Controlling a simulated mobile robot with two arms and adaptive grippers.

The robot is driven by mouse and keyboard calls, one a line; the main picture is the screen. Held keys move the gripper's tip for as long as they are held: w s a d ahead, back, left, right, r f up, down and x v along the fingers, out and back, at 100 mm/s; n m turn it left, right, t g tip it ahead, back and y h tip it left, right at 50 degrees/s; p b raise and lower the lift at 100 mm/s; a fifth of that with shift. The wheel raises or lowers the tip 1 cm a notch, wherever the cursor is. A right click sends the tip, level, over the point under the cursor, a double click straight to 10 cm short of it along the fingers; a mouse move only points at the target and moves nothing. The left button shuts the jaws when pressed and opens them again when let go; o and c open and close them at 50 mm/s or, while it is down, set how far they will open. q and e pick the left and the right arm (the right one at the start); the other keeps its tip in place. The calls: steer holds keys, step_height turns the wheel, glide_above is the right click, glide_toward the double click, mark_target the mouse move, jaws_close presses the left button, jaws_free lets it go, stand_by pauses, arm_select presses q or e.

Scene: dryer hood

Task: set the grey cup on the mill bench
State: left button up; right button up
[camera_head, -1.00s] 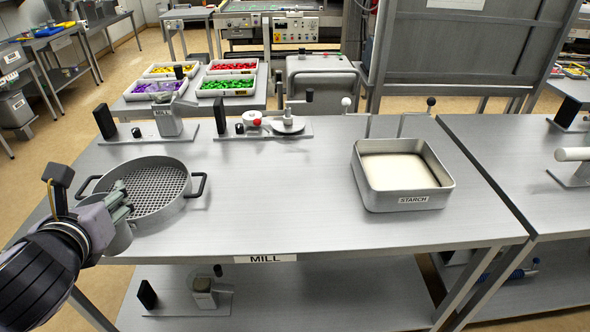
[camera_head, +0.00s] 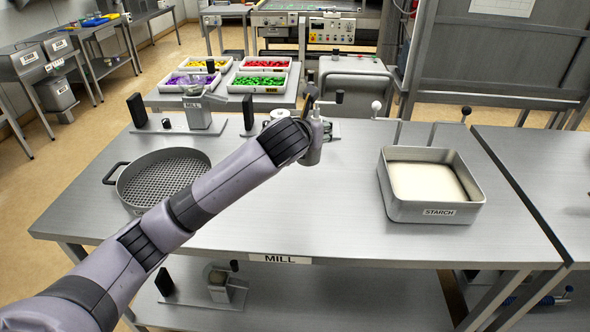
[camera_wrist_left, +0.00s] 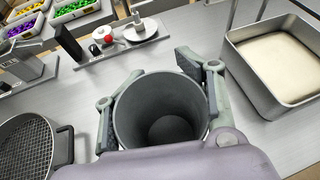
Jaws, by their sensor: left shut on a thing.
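The grey cup (camera_wrist_left: 160,112) is between the fingers of my left gripper (camera_wrist_left: 158,98) in the left wrist view. The fingers press on its two sides. I look down into its open mouth, and it appears empty. In the head view my left gripper (camera_head: 320,138) is over the back middle of the mill bench (camera_head: 330,215). I cannot tell how far the cup's bottom is from the bench top. My right gripper is not in view.
A round sieve (camera_head: 165,180) stands on the bench's left, and a starch tray (camera_head: 430,185) on its right. A mill (camera_head: 197,108) and a device with a red knob (camera_wrist_left: 109,39) stand along the back. The bench between sieve and tray is clear.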

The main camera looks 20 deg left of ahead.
arm_select(q)
steer(key=shift+w+f+p, duration=0.2)
steer(key=shift+f+p, duration=0.45)
steer(key=shift+f, duration=9.35)
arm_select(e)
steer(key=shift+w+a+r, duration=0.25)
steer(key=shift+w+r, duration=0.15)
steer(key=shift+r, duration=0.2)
arm_select(q)
steer(key=shift+f, duration=0.15)
steer(key=o, duration=1.3)
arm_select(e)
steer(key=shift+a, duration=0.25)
